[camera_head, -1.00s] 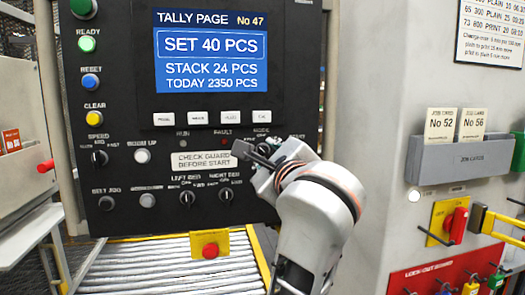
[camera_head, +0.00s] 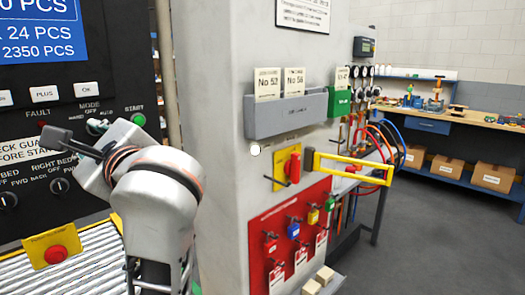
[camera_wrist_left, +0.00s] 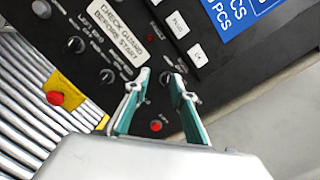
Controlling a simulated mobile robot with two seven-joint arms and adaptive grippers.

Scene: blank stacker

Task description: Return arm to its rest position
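My left gripper (camera_head: 62,142) is in front of the control panel (camera_head: 105,178), by the mode knob (camera_head: 97,127) and the green start button (camera_head: 138,119). In the left wrist view, its two teal-edged fingers (camera_wrist_left: 160,82) stand apart with nothing held between them. The panel shows behind the fingertips there; whether they touch it I cannot tell. My left arm (camera_head: 155,205) rises from the bottom of the head view, bent at the wrist. My right gripper is in neither view.
A grey cabinet wall (camera_head: 215,150) stands right of my arm, with a card holder (camera_head: 288,115), a yellow bar (camera_head: 350,165) and a red lock-out board (camera_head: 262,225). A roller conveyor (camera_head: 75,272) lies below the panel. Open floor (camera_head: 430,235) and a workbench (camera_head: 440,118) are farther right.

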